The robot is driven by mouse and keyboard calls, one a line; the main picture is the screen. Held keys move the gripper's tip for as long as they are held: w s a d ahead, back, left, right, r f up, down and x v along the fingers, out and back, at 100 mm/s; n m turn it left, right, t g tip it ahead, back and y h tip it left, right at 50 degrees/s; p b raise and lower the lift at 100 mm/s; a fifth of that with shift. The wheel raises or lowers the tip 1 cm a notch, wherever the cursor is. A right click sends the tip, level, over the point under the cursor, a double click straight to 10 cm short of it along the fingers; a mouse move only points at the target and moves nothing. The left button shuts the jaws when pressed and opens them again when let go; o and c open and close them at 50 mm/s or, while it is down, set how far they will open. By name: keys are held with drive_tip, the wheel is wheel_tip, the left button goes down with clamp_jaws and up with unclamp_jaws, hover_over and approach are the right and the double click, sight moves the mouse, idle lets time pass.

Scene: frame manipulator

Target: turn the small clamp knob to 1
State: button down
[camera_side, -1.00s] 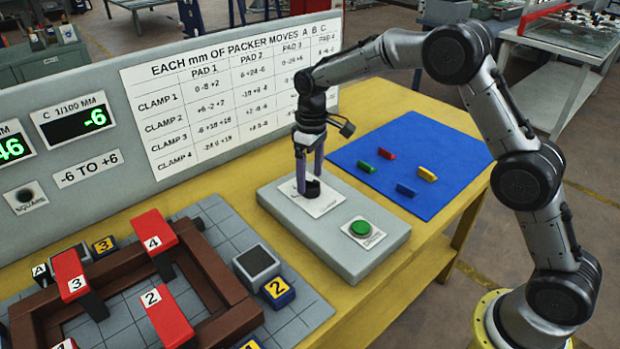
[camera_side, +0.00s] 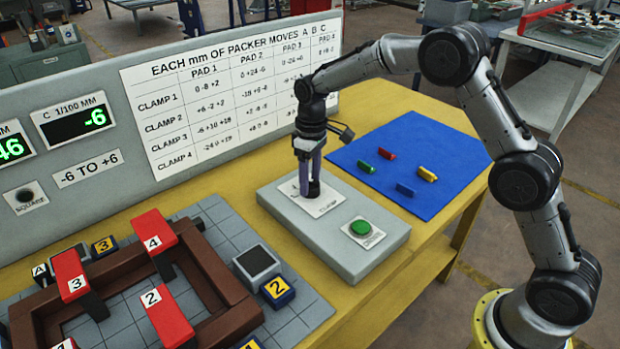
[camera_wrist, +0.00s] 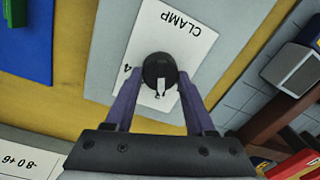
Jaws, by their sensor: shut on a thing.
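The small clamp knob (camera_wrist: 158,70) is a round black knob with a white pointer mark, on a white card (camera_wrist: 195,32) lettered CLAMP. In the wrist view the pointer mark is toward the bottom of the knob, near my fingers. A figure 4 shows on the card to the knob's left; the other figures are hidden. My gripper (camera_wrist: 160,92) has its two purple fingers shut on the knob, one on each side. In the side view my gripper (camera_side: 310,190) points straight down at the knob, which is largely hidden by the fingers.
The knob's grey box (camera_side: 375,262) also carries a green button (camera_side: 361,228). A blue mat (camera_side: 440,165) with several small coloured blocks lies to the right. A brown frame (camera_side: 215,270) with red numbered clamps lies at lower left. A display (camera_side: 75,125) reads -6.

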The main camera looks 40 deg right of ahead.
drive_tip(key=shift+n, duration=0.3)
drive_tip(key=n, duration=0.4)
drive_tip(key=shift+a+n, duration=0.1)
drive_tip(key=shift+n, duration=2.1)
drive_tip(key=shift+r, duration=0.1)
drive_tip(key=shift+c, duration=1.2)
unclamp_jaws()
wheel_tip(320, 180, up, 14)
drive_tip(key=shift+w, duration=0.25)
